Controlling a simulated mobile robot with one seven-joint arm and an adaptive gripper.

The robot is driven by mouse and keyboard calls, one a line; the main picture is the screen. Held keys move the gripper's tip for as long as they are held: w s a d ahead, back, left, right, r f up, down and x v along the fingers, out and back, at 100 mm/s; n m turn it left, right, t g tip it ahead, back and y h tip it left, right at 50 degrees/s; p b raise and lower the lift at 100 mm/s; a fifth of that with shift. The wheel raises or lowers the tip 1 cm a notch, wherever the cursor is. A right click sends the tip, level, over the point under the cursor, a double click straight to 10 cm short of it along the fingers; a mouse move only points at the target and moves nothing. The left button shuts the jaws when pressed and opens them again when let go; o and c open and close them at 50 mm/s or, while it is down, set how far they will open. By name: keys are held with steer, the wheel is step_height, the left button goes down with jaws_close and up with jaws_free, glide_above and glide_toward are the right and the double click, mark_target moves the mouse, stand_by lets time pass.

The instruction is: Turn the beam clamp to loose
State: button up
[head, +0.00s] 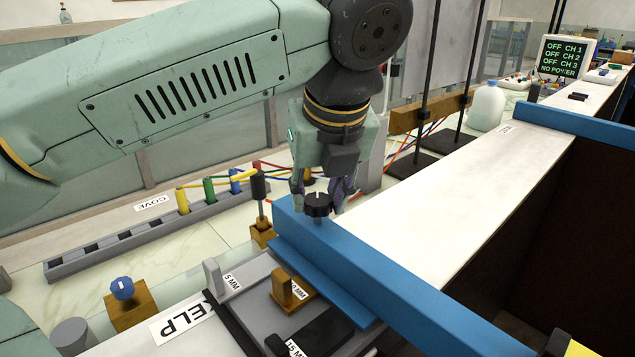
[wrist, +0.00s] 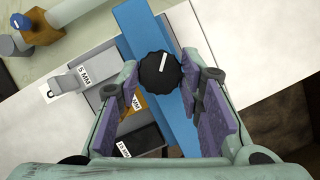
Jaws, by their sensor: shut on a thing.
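The beam clamp's knob is a black ribbed knob (head: 317,203) with a white pointer line, on top of the blue beam (head: 390,280). In the wrist view the knob (wrist: 160,72) shows its line pointing up and slightly right. My gripper (head: 322,188) reaches down over it from above. In the wrist view its purple-padded fingers (wrist: 162,78) stand on either side of the knob and are shut on it. Part of the knob's sides is hidden by the fingers. I see no loose or tight marking beside the knob.
Left of the beam are grey slides labelled 5 MM (head: 232,285), a KELP label (head: 183,321) and a blue knob on a wooden block (head: 123,290). Coloured plugs sit on a grey rail (head: 150,235). A screen (head: 565,58) reads NO POWER. A white ledge (head: 450,190) extends behind.

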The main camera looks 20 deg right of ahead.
steer(key=n+y, duration=0.1)
steer(key=n, duration=0.1)
steer(key=n+p, duration=0.1)
steer(key=n, duration=0.1)
steer(key=shift+d+n+y, duration=0.2)
steer(key=shift+n+y, duration=0.1)
steer(key=shift+y, duration=0.1)
steer(key=shift+n+g+y+p, duration=0.4)
steer(key=shift+n+y+p, duration=0.2)
steer(key=shift+n, duration=1.3)
steer(key=o, duration=1.2)
steer(key=shift+c, duration=0.2)
